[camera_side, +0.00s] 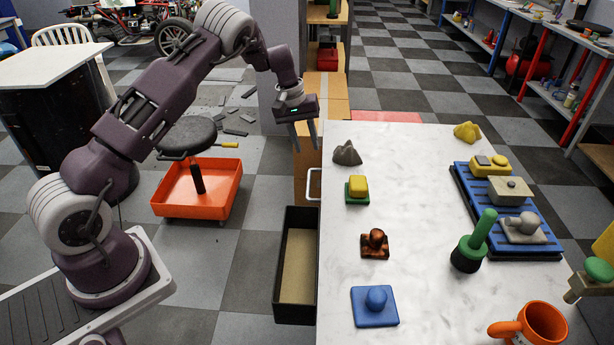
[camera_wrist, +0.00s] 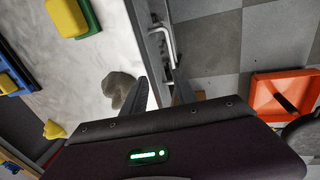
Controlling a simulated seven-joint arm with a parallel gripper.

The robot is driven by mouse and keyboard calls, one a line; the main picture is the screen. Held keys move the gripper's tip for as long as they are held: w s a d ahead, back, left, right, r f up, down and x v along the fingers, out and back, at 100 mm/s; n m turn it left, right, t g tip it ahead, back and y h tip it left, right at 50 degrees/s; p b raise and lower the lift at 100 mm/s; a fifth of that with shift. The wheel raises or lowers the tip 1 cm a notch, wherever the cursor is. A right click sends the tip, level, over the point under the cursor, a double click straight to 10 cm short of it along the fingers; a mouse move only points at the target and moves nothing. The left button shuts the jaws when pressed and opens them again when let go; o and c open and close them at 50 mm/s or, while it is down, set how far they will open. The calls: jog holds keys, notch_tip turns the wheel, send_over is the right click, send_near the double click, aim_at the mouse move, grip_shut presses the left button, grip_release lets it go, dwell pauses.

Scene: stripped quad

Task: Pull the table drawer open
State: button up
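The white-topped table (camera_side: 418,200) fills the right middle of the side view. On its left side, a pale bar handle (camera_side: 312,185) shows near the far end; the wrist view also shows it (camera_wrist: 169,38). Nearer the camera, a dark open-topped drawer or box (camera_side: 297,265) with a beige floor sticks out from that side. My gripper (camera_side: 304,136) is above the table's far left corner, fingers pointing down. In the wrist view its fingers (camera_wrist: 161,84) are apart and empty. The handle lies beyond the fingertips, not touched as far as I can see.
A grey rock-like lump (camera_side: 347,153) and a yellow block on a green base (camera_side: 357,189) stand near the table's left edge. A blue slatted tray (camera_side: 535,244) lies at right. An orange bin (camera_side: 198,188) and a stool (camera_side: 187,136) stand on the floor at left.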

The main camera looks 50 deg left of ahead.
send_near(309, 181)
jog(key=x, duration=0.8)
jog(key=shift+a, duration=0.1)
grip_shut()
jog(key=shift+r, duration=0.1)
dwell(0.8)
